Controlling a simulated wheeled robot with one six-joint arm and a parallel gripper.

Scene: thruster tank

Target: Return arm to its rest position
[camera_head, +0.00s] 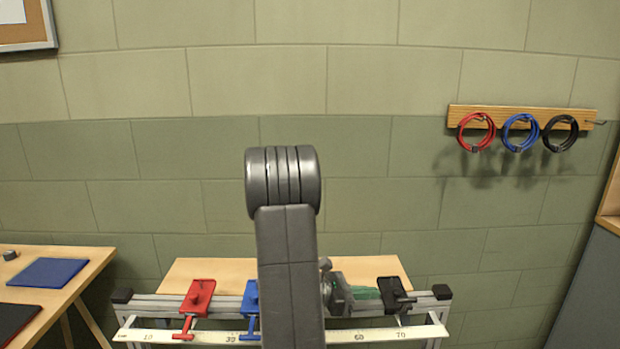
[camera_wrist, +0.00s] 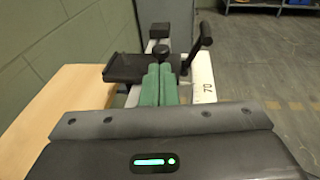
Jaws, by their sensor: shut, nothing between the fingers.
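My arm rises in the middle of the head view and hides part of the bench. My gripper (camera_head: 378,294) shows behind it, low over the rail and pointing right. In the wrist view its two green fingers (camera_wrist: 159,84) lie together, shut and empty. The black clamp (camera_head: 394,293) stands on the rail just beyond the fingertips; it also fills the wrist view ahead of them (camera_wrist: 128,68). I cannot tell whether the fingers touch it.
A red clamp (camera_head: 198,296) and a partly hidden blue clamp (camera_head: 250,297) stand left on the rail, behind a numbered scale (camera_head: 170,336). A side table (camera_head: 62,262) is at left. Coiled cables (camera_head: 520,132) hang on the wall at right. Space above the bench looks clear.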

